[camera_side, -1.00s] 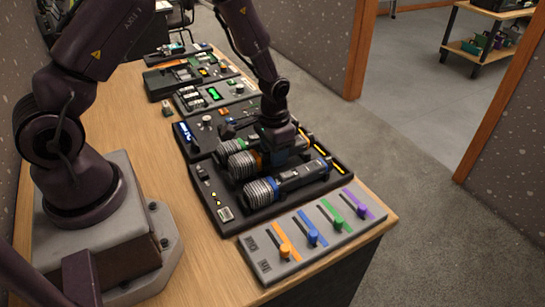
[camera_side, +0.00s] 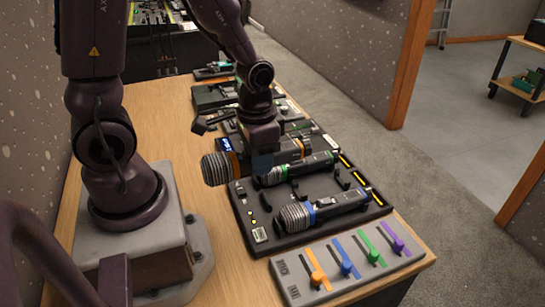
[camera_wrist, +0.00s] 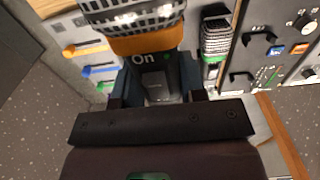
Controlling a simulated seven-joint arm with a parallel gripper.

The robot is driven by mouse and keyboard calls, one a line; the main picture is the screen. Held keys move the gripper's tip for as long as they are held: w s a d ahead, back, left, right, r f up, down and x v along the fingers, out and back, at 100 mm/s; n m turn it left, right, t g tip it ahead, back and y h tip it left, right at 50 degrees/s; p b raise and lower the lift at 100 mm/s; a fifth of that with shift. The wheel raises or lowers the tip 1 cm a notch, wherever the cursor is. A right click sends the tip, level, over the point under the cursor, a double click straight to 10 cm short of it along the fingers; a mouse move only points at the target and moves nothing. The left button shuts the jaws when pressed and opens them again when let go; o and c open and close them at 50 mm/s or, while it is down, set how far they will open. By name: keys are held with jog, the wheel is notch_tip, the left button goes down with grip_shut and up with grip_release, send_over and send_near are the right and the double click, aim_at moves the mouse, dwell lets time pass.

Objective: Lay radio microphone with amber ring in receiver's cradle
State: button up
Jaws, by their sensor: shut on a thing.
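My gripper (camera_side: 264,162) is shut on the radio microphone with the amber ring (camera_side: 290,150), holding it roughly level above the receiver (camera_side: 238,198). Its ribbed grey head points left in the side view. In the wrist view, its amber ring (camera_wrist: 148,40) and black body marked "On" show between my fingers (camera_wrist: 155,85). The green-ringed microphone (camera_side: 300,168) and the blue-ringed microphone (camera_side: 325,208) lie in the receiver. Black cradle posts show between them. My gripper and the held microphone hide part of the receiver's far side.
A grey fader panel (camera_side: 345,265) with orange, blue, green and purple sliders stands at the near end of the table. More black and grey equipment panels (camera_side: 215,97) line the table behind. Bare wood (camera_side: 222,240) lies between my base and the equipment.

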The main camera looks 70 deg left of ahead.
jog(key=shift+s+a+f, duration=0.2)
jog(key=shift+s+a, duration=0.1)
jog(key=shift+n, duration=0.4)
jog(key=w+a+f, duration=0.2)
jog(key=w+a, duration=0.1)
jog(key=a, duration=0.2)
jog(key=w+a+f, duration=0.2)
jog(key=w+a, duration=0.2)
jog(key=a, duration=0.2)
jog(key=w+a+f, duration=0.2)
jog(key=w+a, duration=0.2)
jog(key=a, duration=0.2)
jog(key=shift+w+a+f, duration=0.2)
jog(key=shift+w+a+r, duration=0.15)
jog(key=shift+w+r, duration=0.05)
jog(key=shift+w, duration=0.05)
jog(key=shift+f+m, duration=0.15)
jog(key=shift+m, duration=0.25)
jog(key=shift+f, duration=2.5)
jog(key=shift+f, duration=0.55)
